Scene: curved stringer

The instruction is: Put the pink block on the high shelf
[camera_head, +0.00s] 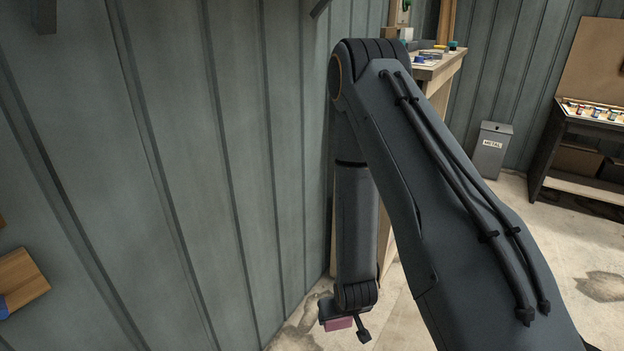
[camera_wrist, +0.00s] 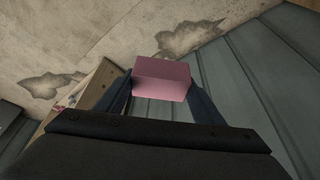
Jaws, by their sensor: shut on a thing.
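The pink block (camera_wrist: 161,80) is between the two fingers of my gripper (camera_wrist: 163,88) in the wrist view, and the gripper is shut on it. In the head view the pink block (camera_head: 338,323) shows at the lower end of my arm, with my gripper (camera_head: 345,316) hanging low beside the ribbed wall, above the concrete floor. Much of the fingers is hidden in the head view. I cannot make out a high shelf for certain in either view.
A ribbed grey wall (camera_head: 160,150) stands close on the left. A wooden bench (camera_head: 440,66) with small items is behind my arm. A grey metal bin (camera_head: 491,149) and a dark shelf unit (camera_head: 580,125) stand at the right. A wooden edge (camera_head: 20,280) shows at far left.

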